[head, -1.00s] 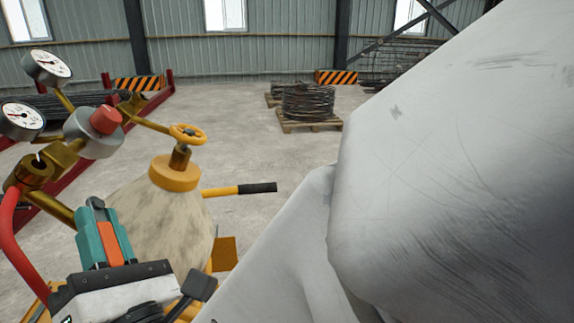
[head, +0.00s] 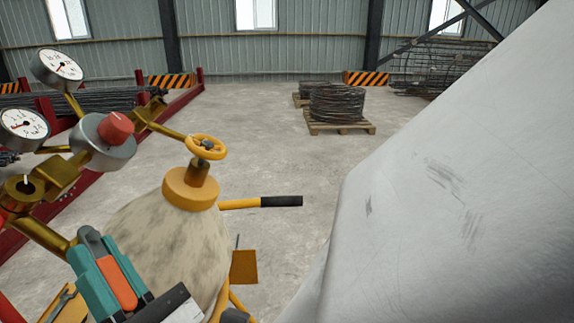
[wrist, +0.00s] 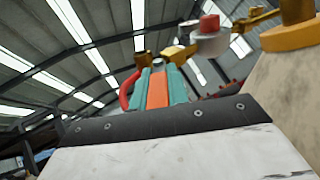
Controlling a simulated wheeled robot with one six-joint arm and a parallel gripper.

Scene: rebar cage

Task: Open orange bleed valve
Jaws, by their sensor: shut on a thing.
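The orange bleed valve handle (head: 118,284), with a grey metal end, shows low on the left in the head view, below the regulator. My gripper (head: 108,284) has teal fingers, one on each side of the handle, and is shut on it. In the wrist view, the orange handle (wrist: 157,89) runs between the teal fingers (wrist: 159,87) of my gripper. The handle slants in the head view. Where it joins the brass fitting (head: 25,190) is not clear.
A regulator with a red knob (head: 115,128) and two gauges (head: 61,68) sits above my gripper. A yellow handwheel (head: 207,147) tops the pale cylinder (head: 150,245) close on the right. My white arm covers the right side. Open floor lies behind, with a wire coil (head: 337,102) on a pallet.

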